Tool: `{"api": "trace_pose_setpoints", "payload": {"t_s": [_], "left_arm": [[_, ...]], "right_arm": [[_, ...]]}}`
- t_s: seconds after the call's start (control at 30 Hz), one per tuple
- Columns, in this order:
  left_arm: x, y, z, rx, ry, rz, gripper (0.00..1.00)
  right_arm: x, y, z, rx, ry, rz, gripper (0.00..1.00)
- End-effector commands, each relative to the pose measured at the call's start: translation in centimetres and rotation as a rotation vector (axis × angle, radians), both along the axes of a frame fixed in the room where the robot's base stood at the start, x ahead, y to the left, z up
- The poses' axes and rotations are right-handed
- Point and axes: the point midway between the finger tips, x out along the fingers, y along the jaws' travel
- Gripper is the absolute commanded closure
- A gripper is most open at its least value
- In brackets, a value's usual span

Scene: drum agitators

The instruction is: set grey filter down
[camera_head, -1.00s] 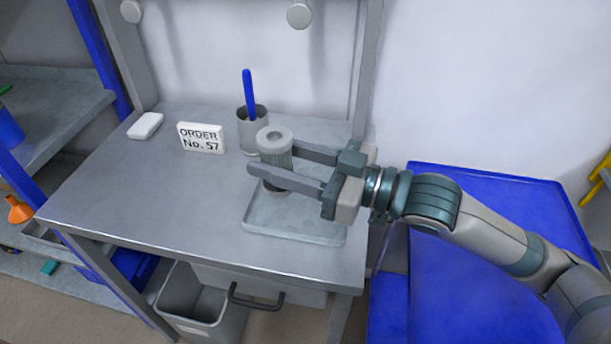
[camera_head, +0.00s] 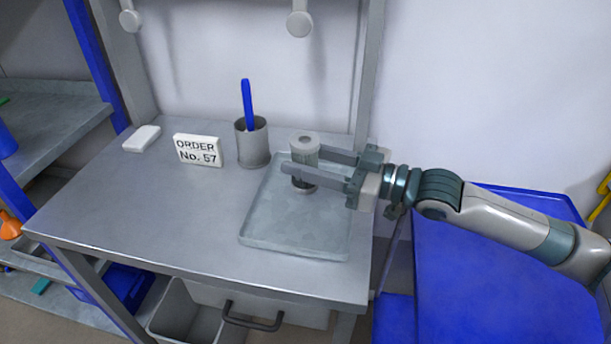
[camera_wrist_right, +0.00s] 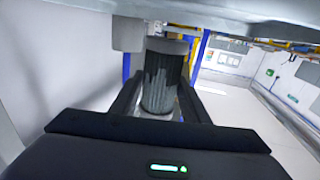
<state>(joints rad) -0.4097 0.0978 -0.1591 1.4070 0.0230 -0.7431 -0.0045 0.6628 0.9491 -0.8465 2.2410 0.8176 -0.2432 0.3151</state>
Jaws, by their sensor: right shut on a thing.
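The grey filter (camera_head: 305,148) is an upright ribbed cylinder with a pale ring-shaped top. My right gripper (camera_head: 292,163) is shut on it, one finger on each side. The filter is over the back part of the shallow grey tray (camera_head: 275,228); I cannot tell whether its dark bottom end touches the tray. In the right wrist view the filter (camera_wrist_right: 160,78) stands between the two dark fingers (camera_wrist_right: 158,95). My left gripper is not in view.
A grey cup (camera_head: 252,145) holding a blue stick stands left of the tray. The white "ORDER No. 57" sign (camera_head: 198,150) and a white block (camera_head: 141,138) are farther left. The front half of the tray and the left tabletop are clear. A blue surface (camera_head: 470,260) is at right.

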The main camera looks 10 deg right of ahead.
Motion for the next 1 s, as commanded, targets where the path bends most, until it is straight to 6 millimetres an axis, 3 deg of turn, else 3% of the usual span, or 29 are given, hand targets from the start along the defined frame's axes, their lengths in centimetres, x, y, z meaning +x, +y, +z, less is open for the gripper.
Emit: {"api": "trace_pose_setpoints", "payload": {"t_s": [0.23, 0.6, 1.0], "left_arm": [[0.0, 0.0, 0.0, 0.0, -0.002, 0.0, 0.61], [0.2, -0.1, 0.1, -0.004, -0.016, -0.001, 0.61], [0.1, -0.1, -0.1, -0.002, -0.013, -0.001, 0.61]], "right_arm": [[0.0, 0.0, -0.3, 0.0, 0.001, 0.0, 0.81], [-0.1, 0.0, -3.9, -0.001, 0.002, 0.0, 0.81], [-0.1, 0.1, -4.3, -0.001, 0.001, 0.001, 0.81]]}}
